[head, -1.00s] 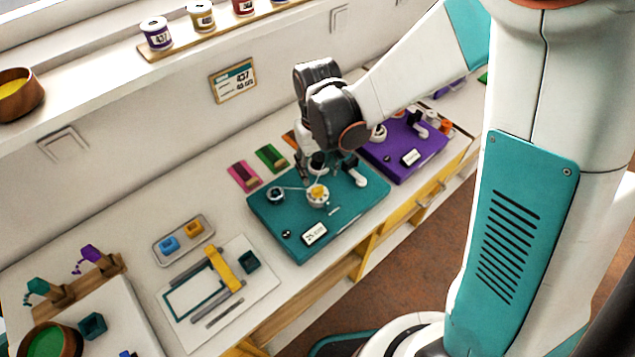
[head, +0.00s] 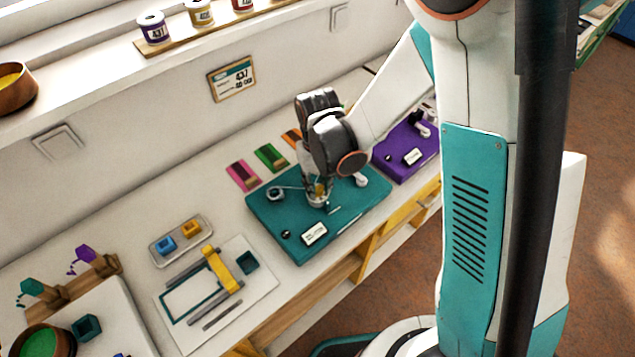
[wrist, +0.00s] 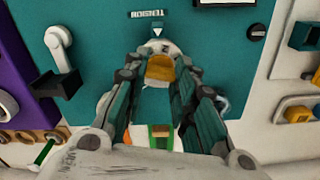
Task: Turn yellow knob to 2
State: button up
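The yellow knob (wrist: 160,70) stands on a white round dial (wrist: 165,47) on the teal board (head: 285,210). In the wrist view the dial shows a figure that looks like an upside-down 2, near the white pointer mark (wrist: 157,32) under the word TENSION. My gripper (wrist: 160,72) is over the knob with one finger on each side, and narrow gaps seem to show between the fingers and the knob. In the head view the knob (head: 320,188) is partly hidden by my gripper (head: 317,186).
A white crank handle (wrist: 58,42) stands on the teal board beside the dial. The purple board (head: 405,150) lies to the right in the head view. A tray (head: 180,241) with blue and yellow pieces and a white board with a yellow bar (head: 222,268) lie to the left.

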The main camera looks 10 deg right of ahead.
grip_shut()
jog(key=shift+f+n+b, duration=0.1)
jog(key=shift+n+b, duration=0.55)
jog(key=shift+n, duration=1.05)
jog(key=shift+o, duration=1.8)
grip_release()
jog(key=shift+w+r, duration=0.1)
jog(key=shift+r, duration=0.15)
